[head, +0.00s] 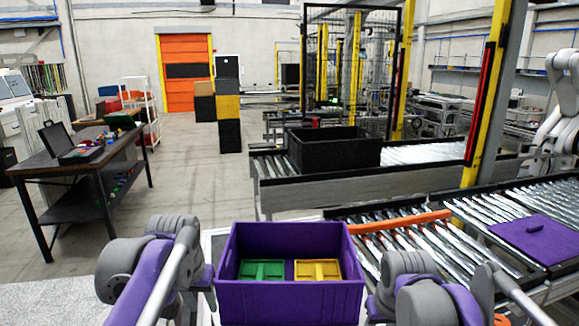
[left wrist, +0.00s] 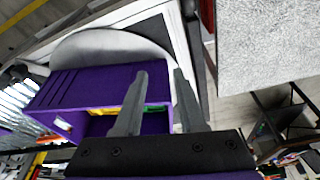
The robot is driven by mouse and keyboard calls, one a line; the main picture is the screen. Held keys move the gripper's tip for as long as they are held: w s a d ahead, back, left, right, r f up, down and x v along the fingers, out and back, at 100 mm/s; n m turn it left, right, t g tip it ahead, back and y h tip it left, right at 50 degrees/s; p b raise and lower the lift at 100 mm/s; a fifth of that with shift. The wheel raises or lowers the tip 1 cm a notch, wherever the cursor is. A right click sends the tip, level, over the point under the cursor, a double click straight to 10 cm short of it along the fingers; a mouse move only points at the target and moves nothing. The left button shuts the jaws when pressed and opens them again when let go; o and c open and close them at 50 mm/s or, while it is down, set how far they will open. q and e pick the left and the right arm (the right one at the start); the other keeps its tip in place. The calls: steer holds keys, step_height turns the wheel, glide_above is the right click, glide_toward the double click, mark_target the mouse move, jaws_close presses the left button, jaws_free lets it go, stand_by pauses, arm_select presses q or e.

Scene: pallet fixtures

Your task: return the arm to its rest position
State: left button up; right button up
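My left arm is folded at the lower left of the head view, beside a purple crate (head: 290,300). In the left wrist view, my left gripper (left wrist: 160,74) has its two grey fingers apart with nothing held between them. The purple crate (left wrist: 75,90) shows behind and left of the fingers there, not gripped. The crate holds a green fixture (head: 261,270) and a yellow fixture (head: 317,270) side by side. My right arm is folded at the lower right of the head view; I cannot make out its fingers.
Roller conveyors (head: 410,245) run to the right, with an orange bar (head: 400,222) across them and a purple lid (head: 540,238) on top. A black crate (head: 333,151) stands on the farther conveyor. A dark table (head: 75,166) stands at left, with open floor between.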

arm_select(q)
steer(key=s+f+t, duration=0.2)
steer(key=s+f, duration=1.7)
steer(key=s, duration=0.3)
steer(key=shift+s+d+f, duration=0.15)
steer(key=shift+d+f, duration=0.05)
steer(key=shift+d, duration=0.2)
arm_select(e)
steer(key=s+f+t, duration=0.2)
steer(key=s+f, duration=1.2)
steer(key=s, duration=0.5)
steer(key=shift+a+f, duration=0.3)
steer(key=shift+a, duration=0.05)
